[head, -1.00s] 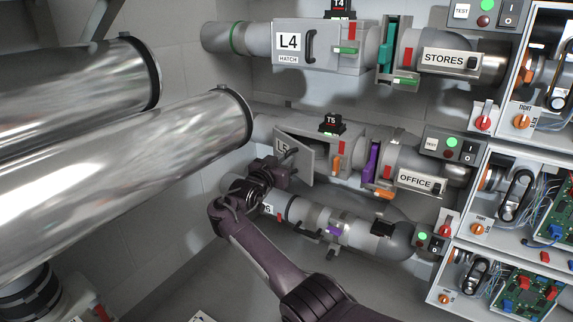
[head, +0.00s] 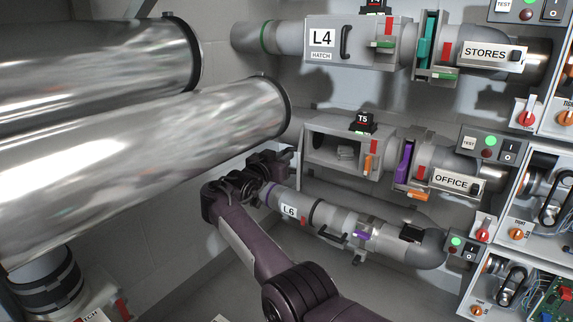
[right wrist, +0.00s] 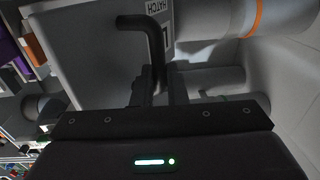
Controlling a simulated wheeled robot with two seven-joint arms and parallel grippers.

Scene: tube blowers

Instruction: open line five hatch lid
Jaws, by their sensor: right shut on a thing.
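The line five hatch box (head: 378,137) sits under the T5 tag in the head view. Its front is open, and a pale item (head: 346,152) shows inside. The lid stands swung out to the left, nearly edge-on to the head camera. In the right wrist view the grey lid (right wrist: 90,55) carries a HATCH label and a black bar handle (right wrist: 152,38). My right gripper (head: 284,160) is at the lid's outer side, left of the opening. Its fingers (right wrist: 158,92) are shut on the handle in the right wrist view. My left gripper is out of view.
Large metal pipes (head: 140,170) fill the left side, close to my right gripper. The L6 line (head: 335,217) runs just below, and the closed L4 hatch (head: 320,38) is above. Switch boxes and open cabinets stand at the right.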

